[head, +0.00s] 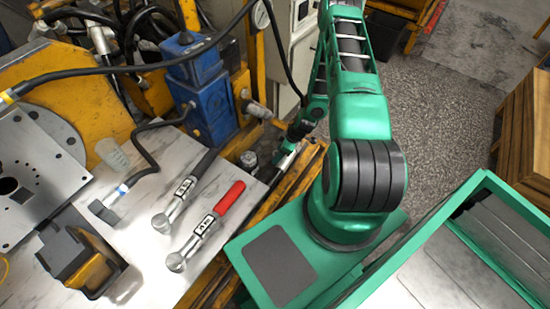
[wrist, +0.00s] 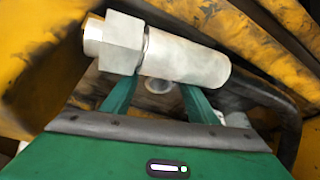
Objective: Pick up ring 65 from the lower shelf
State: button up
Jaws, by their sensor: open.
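My gripper (wrist: 158,88) is open in the wrist view, its two green fingers apart with nothing seen clamped between them. A small pale round part (wrist: 157,86) with a dark centre shows between the fingers; I cannot tell whether it is ring 65. A silver cylindrical fitting with a hexagonal nut (wrist: 160,52) lies across the view at the fingertips and hides their ends. I cannot tell whether the fingers touch it. In the head view my arm reaches down beside the yellow bench frame, and the shelf below the bench top is hidden.
Yellow, worn metal (wrist: 270,65) and a dark hose (wrist: 288,130) crowd my gripper. The bench top (head: 130,190) holds two torque wrenches (head: 207,225), a black and yellow block (head: 80,255) and a blue hydraulic unit (head: 205,95). Grey floor (head: 440,100) is open behind my arm.

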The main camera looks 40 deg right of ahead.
jog(key=shift+f, duration=0.1)
jog(key=c, duration=1.3)
